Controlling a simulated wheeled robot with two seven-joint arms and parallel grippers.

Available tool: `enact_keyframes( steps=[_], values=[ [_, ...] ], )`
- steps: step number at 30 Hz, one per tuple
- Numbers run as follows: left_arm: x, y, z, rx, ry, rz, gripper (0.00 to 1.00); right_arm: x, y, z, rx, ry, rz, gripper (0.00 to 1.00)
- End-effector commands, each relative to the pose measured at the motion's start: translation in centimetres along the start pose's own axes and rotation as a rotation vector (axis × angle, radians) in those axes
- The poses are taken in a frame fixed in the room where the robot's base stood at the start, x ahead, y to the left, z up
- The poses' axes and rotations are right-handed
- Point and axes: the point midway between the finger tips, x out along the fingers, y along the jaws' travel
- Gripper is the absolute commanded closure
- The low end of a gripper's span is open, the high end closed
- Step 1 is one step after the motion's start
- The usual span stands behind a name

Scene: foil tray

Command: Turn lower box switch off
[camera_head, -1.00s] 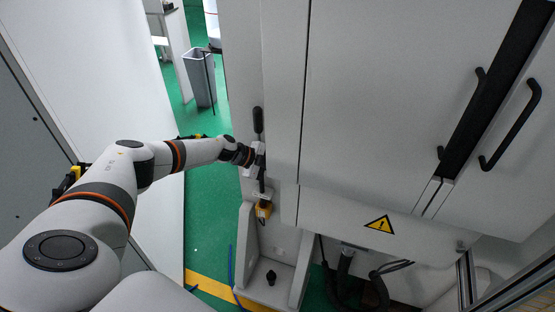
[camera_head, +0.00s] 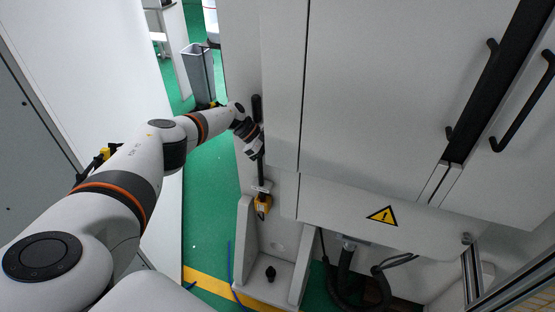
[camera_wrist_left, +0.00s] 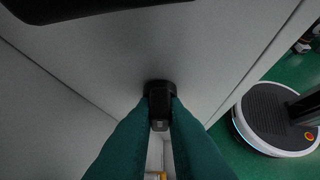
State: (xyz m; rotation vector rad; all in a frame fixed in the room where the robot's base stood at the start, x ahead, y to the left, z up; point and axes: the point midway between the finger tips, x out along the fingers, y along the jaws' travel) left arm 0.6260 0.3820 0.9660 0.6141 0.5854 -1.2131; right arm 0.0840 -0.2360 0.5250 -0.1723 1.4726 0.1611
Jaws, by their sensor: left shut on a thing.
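My left gripper (camera_head: 258,152) is at the narrow front side of the tall white cabinet (camera_head: 283,80). In the left wrist view its two dark teal fingers (camera_wrist_left: 160,106) are shut on a black switch knob (camera_wrist_left: 159,88) that stands out from the pale cabinet face. The fingers cover the knob's sides. In the head view the gripper hides most of this spot. A black handle (camera_head: 257,106) shows just above the gripper. A yellow part (camera_head: 263,205) sits on the cabinet below it. My right gripper is in neither view.
A white bracket (camera_head: 245,235) stands below the yellow part. A yellow warning sign (camera_head: 382,215) and black door handles (camera_head: 523,105) are on the cabinet to the right. A white panel (camera_head: 90,60) is at left, with green floor (camera_head: 210,180) between. A round base (camera_wrist_left: 275,120) shows in the wrist view.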

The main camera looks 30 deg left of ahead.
Motion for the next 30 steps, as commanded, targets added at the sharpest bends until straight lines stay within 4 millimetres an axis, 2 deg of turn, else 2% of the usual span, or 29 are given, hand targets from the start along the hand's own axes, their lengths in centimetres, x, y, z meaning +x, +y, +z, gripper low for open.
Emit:
enact_keyframes(
  steps=[10,11,14,26,30],
  values=[
    [0.12,-0.08,0.05,-0.001,-0.002,-0.004,1.0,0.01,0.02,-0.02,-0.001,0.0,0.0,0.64],
    [0.12,-0.08,0.05,-0.001,-0.002,-0.004,0.83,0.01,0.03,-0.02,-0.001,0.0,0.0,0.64],
    [0.11,-0.07,0.05,-0.001,-0.002,-0.003,0.67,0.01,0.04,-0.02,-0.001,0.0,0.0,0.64],
    [0.02,-0.02,0.04,0.0,-0.001,-0.001,0.66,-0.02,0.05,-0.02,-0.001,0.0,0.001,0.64],
    [-0.19,-0.09,0.17,0.017,-0.001,0.016,0.66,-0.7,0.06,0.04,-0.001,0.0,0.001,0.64]
  ],
)
